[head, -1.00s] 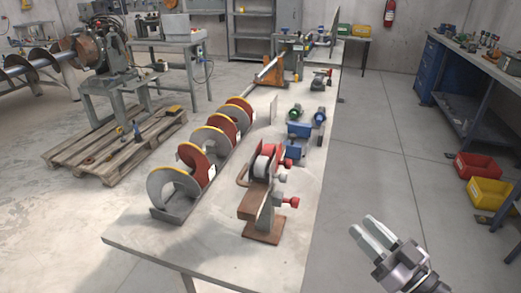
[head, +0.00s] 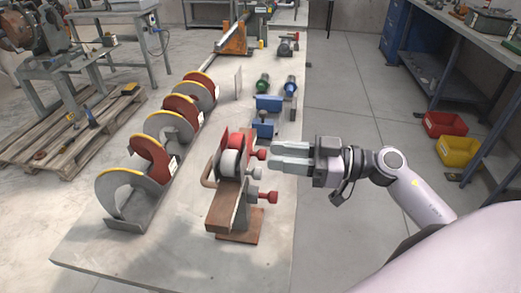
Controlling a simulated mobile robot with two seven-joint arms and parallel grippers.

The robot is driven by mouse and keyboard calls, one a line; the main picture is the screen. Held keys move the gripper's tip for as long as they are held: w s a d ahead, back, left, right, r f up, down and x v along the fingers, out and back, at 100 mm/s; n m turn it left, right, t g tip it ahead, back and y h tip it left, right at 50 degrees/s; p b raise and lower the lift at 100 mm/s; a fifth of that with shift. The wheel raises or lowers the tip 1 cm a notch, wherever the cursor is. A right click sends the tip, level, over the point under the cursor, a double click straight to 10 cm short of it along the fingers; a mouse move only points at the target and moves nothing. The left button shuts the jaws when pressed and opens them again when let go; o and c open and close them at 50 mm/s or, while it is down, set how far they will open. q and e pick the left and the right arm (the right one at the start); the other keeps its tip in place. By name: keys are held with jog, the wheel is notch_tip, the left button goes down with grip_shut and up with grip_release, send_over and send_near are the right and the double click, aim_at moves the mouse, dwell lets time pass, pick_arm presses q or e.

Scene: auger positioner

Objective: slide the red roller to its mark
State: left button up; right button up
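A roller fixture (head: 232,185) stands on a brown base near the front of the long table, with grey wheels and red side parts. A red roller part (head: 237,143) sits at its top, behind a grey wheel (head: 230,163). Red knobs stick out on its right side, an upper one (head: 262,154) and a lower one (head: 270,196). I cannot make out a mark. My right gripper (head: 272,155) comes in from the right, just right of the upper red knob. Its fingers look apart with nothing visible between them; contact with the knob cannot be told. My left gripper is not in view.
Red and grey auger flights (head: 152,155) run along the table's left side. Blue blocks (head: 266,112), a green part (head: 263,82) and a blue part (head: 290,86) stand behind the fixture. The table's front left (head: 110,255) is clear. Red and yellow bins (head: 458,151) are at right.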

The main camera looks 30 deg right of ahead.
aim_at(262, 150)
jog(key=shift+x, duration=2.1)
grip_shut()
jog(key=w+d, duration=0.1)
jog(key=w, duration=0.1)
jog(key=w+d+p, duration=0.1)
jog(key=w+d, duration=0.1)
jog(key=shift+d, duration=0.1)
grip_release()
